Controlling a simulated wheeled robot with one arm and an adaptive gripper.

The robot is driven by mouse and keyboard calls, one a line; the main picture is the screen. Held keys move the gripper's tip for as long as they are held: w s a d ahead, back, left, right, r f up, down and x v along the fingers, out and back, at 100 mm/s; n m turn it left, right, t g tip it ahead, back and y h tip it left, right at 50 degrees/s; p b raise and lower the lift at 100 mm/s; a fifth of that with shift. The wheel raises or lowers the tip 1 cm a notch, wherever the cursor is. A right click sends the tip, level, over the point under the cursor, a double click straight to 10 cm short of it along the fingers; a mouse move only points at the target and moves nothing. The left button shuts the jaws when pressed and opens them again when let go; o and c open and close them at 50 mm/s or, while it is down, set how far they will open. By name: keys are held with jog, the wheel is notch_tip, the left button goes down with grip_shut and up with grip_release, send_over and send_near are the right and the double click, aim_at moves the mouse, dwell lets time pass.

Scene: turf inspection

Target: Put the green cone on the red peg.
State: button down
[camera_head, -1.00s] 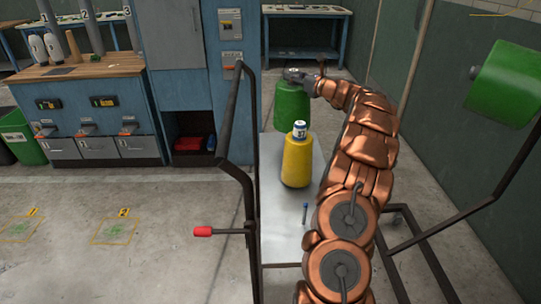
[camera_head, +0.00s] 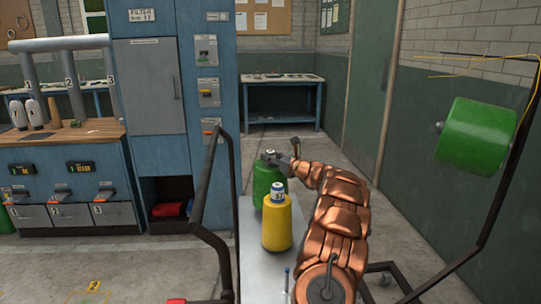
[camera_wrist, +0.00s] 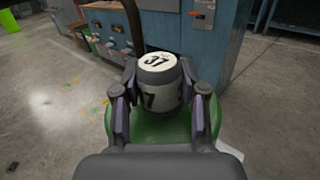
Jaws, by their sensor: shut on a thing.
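The green cone (camera_head: 264,183) is behind the yellow cone (camera_head: 277,226) at the cart's far end. My gripper (camera_head: 275,157) is shut on its white top marked 37 (camera_wrist: 158,63), one finger on each side in the wrist view (camera_wrist: 150,95). The green body (camera_wrist: 205,118) shows below the fingers. Whether the cone rests on the cart or hangs just above it, I cannot tell. A red-tipped peg (camera_head: 176,301) on the cart's dark rail barely shows at the bottom edge and is empty.
Dark rails (camera_head: 208,170) rise on both sides. A large green roll (camera_head: 478,138) hangs at right. Blue cabinets (camera_head: 185,110) stand at left; open floor lies between.

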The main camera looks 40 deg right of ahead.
jog(key=shift+f, duration=1.4)
jog(key=c, duration=0.6)
grip_release()
jog(key=shift+f, duration=0.1)
jog(key=shift+c, duration=0.2)
jog(key=shift+s, duration=0.1)
jog(key=s, duration=1.2)
jog(key=shift+d, duration=0.15)
jog(key=shift+w, duration=0.1)
